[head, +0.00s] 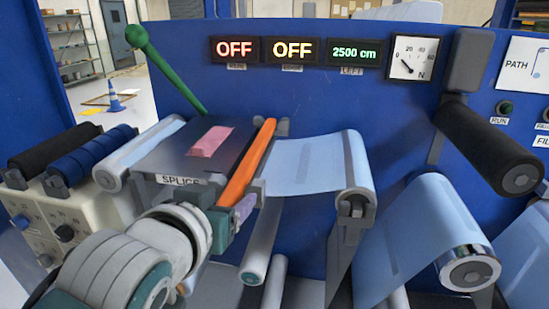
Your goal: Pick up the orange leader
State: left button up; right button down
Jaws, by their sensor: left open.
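The orange leader (247,162) is a long, narrow orange bar. It lies along the right edge of the dark splice table (152,160), slanting from upper right to lower left. My left gripper (235,213) comes in from the lower left and is open at the near, lower end of the leader. The wrist and fingers partly hide that end, so I cannot tell whether they touch it. My right gripper is out of view.
A pink patch (210,141) lies on the splice table. A green ball-ended lever (160,62) rises behind it. Pale blue film (305,165) runs right over a roller. A black roller (490,145) juts from the blue panel (290,100). Black and blue rollers (85,148) stand left.

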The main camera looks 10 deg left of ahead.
pick_arm(q)
jog(key=shift+c, duration=0.3)
grip_shut()
dwell(0.3)
